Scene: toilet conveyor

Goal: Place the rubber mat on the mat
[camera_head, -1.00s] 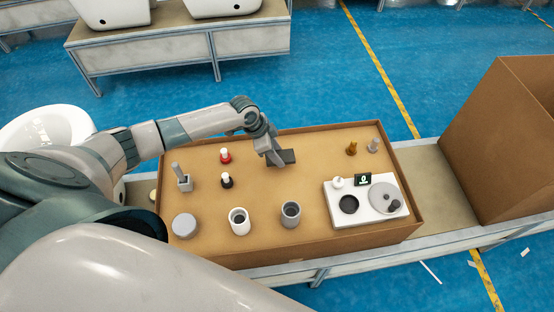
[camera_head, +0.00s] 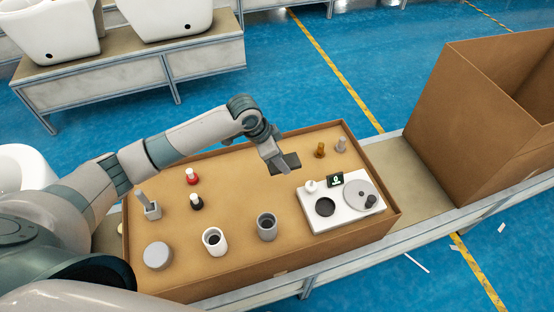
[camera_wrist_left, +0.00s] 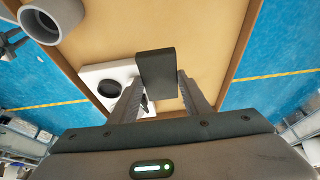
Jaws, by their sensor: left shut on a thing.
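The rubber mat is a dark, flat rectangular piece (camera_head: 287,161), held between the fingers of my left gripper (camera_head: 280,168). In the left wrist view the dark piece (camera_wrist_left: 156,68) sits between the two fingertips, over the tan surface and partly over the white board. A white board (camera_head: 318,221) lies at the right of the cardboard tray, bearing a black round pad (camera_head: 325,207), a grey disc (camera_head: 357,194) and a small dark sign (camera_head: 335,180). I cannot tell which of these is the target mat. My right gripper is not in view.
The tray (camera_head: 225,265) stands on a conveyor and holds a white cup (camera_head: 215,242), a grey cup (camera_head: 267,227), a red-and-white bottle (camera_head: 192,177), a black bottle (camera_head: 197,202), a grey disc (camera_head: 158,256) and gold and grey pieces. A large open cardboard box (camera_head: 460,120) stands right.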

